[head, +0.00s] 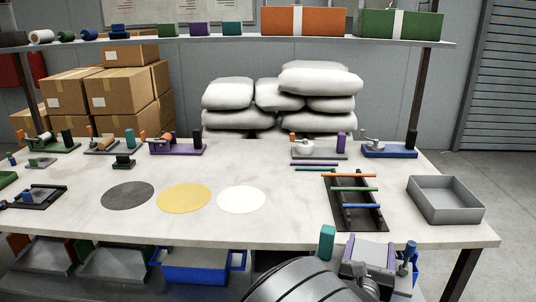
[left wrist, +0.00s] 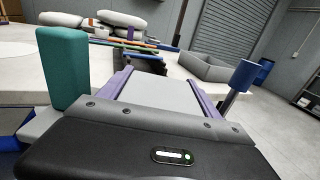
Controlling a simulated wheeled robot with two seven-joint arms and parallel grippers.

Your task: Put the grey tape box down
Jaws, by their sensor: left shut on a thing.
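My left gripper (head: 368,256) is at the bottom right of the head view, in front of the table's near edge. It is shut on the grey tape box, whose flat light-grey surface (left wrist: 160,92) shows between two purple strips in the left wrist view. A teal block (left wrist: 64,68) stands to its left and a blue-topped post (left wrist: 241,80) to its right. Both also show in the head view, the teal block (head: 327,242) and the blue post (head: 410,251). The gripper's body hides the underside of the box. My right gripper is not in view.
The white table (head: 280,225) has bare room at its near middle. On it are grey, yellow and white discs, a dark rack (head: 354,205) with coloured rods, and an open grey tray (head: 446,200). Several small fixtures line the back and left.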

